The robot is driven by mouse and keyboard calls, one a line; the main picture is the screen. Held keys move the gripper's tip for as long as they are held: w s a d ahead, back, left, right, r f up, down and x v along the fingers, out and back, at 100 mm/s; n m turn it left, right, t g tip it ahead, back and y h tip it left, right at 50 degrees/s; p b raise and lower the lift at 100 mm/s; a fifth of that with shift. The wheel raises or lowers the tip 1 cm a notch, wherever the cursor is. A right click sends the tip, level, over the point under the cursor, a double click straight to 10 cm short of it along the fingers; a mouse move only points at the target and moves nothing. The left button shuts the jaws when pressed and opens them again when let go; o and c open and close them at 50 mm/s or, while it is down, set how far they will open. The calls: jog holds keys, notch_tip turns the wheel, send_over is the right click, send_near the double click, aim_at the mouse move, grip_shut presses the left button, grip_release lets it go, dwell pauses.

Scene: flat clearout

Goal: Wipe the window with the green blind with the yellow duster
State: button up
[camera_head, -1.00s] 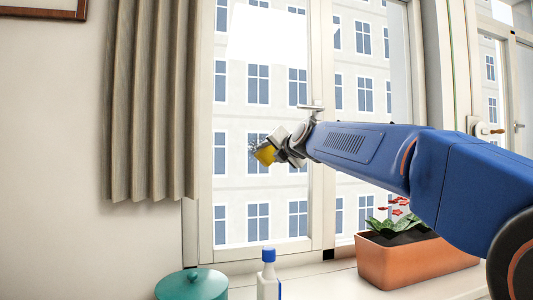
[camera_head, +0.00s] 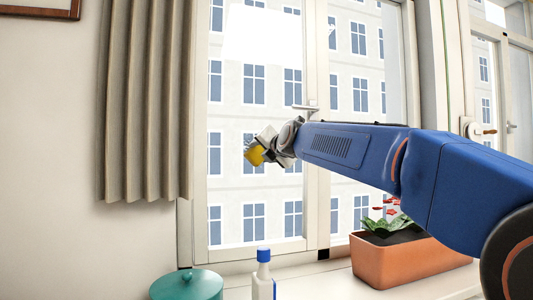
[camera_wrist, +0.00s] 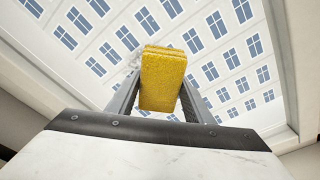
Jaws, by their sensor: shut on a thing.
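My gripper (camera_head: 268,148) is shut on the yellow duster (camera_head: 255,155), a block-shaped pad. It is held up in front of the left pane of a white-framed window (camera_head: 314,200). In the wrist view the duster (camera_wrist: 163,80) stands between the two fingers, with the glass and the building outside behind it. A pale speckled patch (camera_wrist: 134,57) shows just left of the duster there. I cannot tell whether the duster touches the glass. No green blind shows; a grey-beige curtain (camera_head: 147,100) hangs at this window's left side.
On the sill below are a teal lidded pot (camera_head: 187,286), a white bottle with a blue cap (camera_head: 263,278) and a terracotta planter (camera_head: 400,262) with red flowers, under my arm.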

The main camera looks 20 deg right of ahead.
jog(key=shift+a+f, duration=0.1)
jog(key=shift+a, duration=2.2)
jog(key=shift+s+r, duration=0.1)
jog(key=shift+r, duration=1.1)
jog(key=shift+d, duration=4.05)
jog(key=shift+a, duration=0.1)
jog(key=shift+w+a, duration=0.2)
jog(key=shift+a, duration=0.85)
jog(key=shift+w+a, duration=0.15)
jog(key=shift+a, duration=0.85)
jog(key=shift+c, duration=0.4)
